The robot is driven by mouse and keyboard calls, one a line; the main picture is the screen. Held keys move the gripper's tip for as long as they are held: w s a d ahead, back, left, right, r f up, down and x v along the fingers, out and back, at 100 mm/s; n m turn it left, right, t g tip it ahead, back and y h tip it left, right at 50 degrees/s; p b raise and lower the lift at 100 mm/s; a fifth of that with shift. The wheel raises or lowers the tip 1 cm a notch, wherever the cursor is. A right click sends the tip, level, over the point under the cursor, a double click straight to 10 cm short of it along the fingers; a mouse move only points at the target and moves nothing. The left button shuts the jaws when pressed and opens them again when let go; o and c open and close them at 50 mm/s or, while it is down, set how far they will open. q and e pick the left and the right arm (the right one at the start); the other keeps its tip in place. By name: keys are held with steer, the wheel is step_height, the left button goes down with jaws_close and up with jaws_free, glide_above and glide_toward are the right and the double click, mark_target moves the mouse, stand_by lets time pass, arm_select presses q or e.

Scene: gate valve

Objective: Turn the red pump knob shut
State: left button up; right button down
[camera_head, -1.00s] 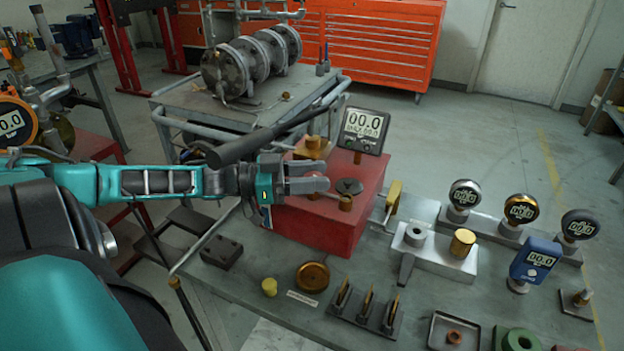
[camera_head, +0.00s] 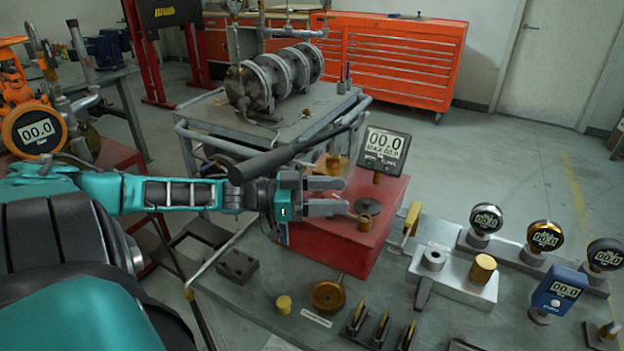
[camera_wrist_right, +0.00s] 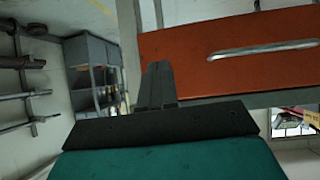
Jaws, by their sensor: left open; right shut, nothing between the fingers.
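The red pump (camera_head: 340,250) is a red box on the grey bench, with a tilted display (camera_head: 384,146) reading 00.0 at its back. A brass knob (camera_head: 364,222) sticks out near the top front edge, beside a dark round cap (camera_head: 369,206). A long dark lever (camera_head: 285,155) slants over the pump from the left. My left gripper (camera_head: 335,196) is open over the pump top, just left of the brass knob. I cannot tell whether it touches the knob. My right gripper (camera_wrist_right: 157,85) is shut and empty in the right wrist view, away from the pump.
A brass block (camera_head: 328,168) stands at the pump's back. Right of the pump are a grey metal block (camera_head: 450,280) and several gauges (camera_head: 545,237). A cart (camera_head: 190,140) with piping stands behind.

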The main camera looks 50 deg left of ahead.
arm_select(q)
steer(key=p+v, duration=0.4)
steer(key=v, duration=0.8)
steer(key=shift+s+a+p, duration=0.25)
steer(key=shift+p, duration=0.15)
